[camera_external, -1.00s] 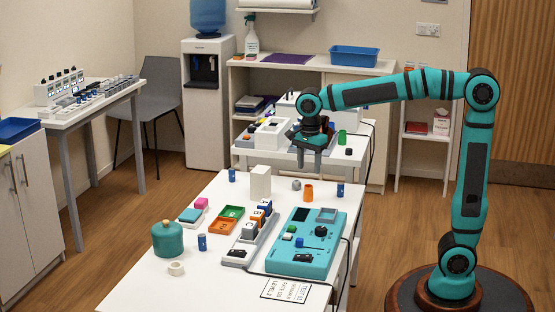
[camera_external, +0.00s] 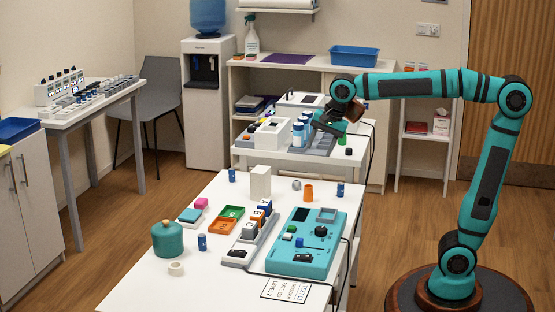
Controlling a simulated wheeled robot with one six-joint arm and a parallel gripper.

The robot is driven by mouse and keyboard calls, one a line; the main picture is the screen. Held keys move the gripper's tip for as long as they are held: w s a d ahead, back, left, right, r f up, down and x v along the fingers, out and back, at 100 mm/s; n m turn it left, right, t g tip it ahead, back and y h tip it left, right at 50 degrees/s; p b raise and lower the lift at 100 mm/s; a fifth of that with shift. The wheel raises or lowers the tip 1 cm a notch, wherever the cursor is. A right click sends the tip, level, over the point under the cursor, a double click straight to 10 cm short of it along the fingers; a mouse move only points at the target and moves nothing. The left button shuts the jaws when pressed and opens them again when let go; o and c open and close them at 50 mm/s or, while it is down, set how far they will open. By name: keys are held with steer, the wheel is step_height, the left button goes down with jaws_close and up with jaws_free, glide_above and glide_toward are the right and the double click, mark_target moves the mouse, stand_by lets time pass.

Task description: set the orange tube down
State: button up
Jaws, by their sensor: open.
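An orange tube (camera_external: 308,192) stands upright on the far part of the near white table, between a small grey piece and a blue cylinder. Nothing touches it. My gripper (camera_external: 318,123) is open, well above and beyond the tube, over the second white table. I see nothing held in its jaws, though its fingers are small and partly lost against the things behind them.
The near white table (camera_external: 140,285) carries a teal box (camera_external: 283,260), a white block (camera_external: 261,182), a teal canister (camera_external: 167,240) and a blue cylinder (camera_external: 340,189). The second table holds blue-and-white bottles (camera_external: 299,133) and a green cylinder (camera_external: 342,140). The near table's front left is clear.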

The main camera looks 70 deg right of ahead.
steer(key=s+d+r+n+t, duration=0.1)
steer(key=s+r+n+t, duration=0.4)
steer(key=s+n, duration=0.3)
steer(key=s+r+n+t, duration=0.6)
steer(key=s+n+t, duration=0.2)
steer(key=s, duration=0.3)
steer(key=shift+s+d+r+n+t, duration=0.15)
steer(key=shift+d+r+n+t, duration=0.2)
steer(key=shift+n, duration=0.45)
